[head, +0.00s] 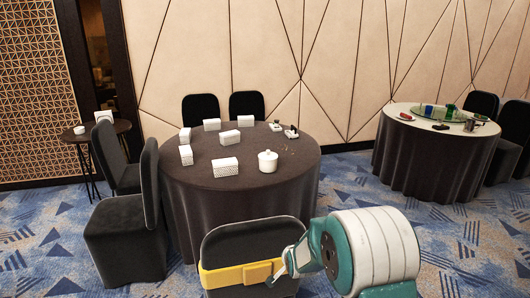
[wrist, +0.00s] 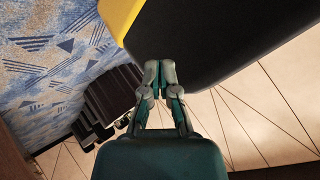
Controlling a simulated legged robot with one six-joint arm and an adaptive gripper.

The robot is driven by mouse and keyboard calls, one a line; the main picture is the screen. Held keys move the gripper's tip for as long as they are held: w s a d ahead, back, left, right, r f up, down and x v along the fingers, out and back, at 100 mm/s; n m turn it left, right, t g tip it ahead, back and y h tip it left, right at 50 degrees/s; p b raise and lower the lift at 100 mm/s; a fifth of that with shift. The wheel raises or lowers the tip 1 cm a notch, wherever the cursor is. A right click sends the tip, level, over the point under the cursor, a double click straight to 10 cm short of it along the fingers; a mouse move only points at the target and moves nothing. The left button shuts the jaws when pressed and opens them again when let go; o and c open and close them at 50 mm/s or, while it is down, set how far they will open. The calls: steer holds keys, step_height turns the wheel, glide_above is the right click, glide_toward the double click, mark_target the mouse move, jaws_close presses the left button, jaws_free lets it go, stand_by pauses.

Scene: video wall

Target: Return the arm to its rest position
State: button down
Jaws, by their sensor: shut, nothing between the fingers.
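My gripper (wrist: 159,70) is in the middle of the wrist view. Its two grey and teal fingers come together at the tips, with nothing seen between them. In the head view my teal and white arm is folded at the lower right, in front of the near chair. A dark surface with a yellow edge fills the top of the wrist view, beyond the fingertips. I cannot tell whether the fingers touch it.
A dark-clothed round table (head: 230,180) bears several white boxes and a white lidded pot (head: 267,161). A near chair (head: 250,240) stands before it, others around it. A second set table (head: 435,160) is at the right. Blue carpet (head: 40,240) is clear at the left.

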steer(key=s+d+r+n+g, duration=0.1)
steer(key=s+d+r+n, duration=0.15)
steer(key=s+r, duration=0.55)
steer(key=s+d+r+n+g, duration=0.1)
steer(key=s+d+r, duration=0.2)
steer(key=s+r, duration=0.5)
steer(key=s+d+r+n+g, duration=0.1)
steer(key=s+r+n, duration=0.1)
steer(key=s, duration=0.9)
steer(key=s+d+r+n+g+h, duration=0.1)
steer(key=s+r, duration=0.3)
steer(key=s, duration=0.7)
steer(key=shift+s+d+n, duration=0.25)
steer(key=shift+d+n, duration=0.15)
steer(key=shift+n, duration=0.25)
steer(key=shift+r, duration=0.1)
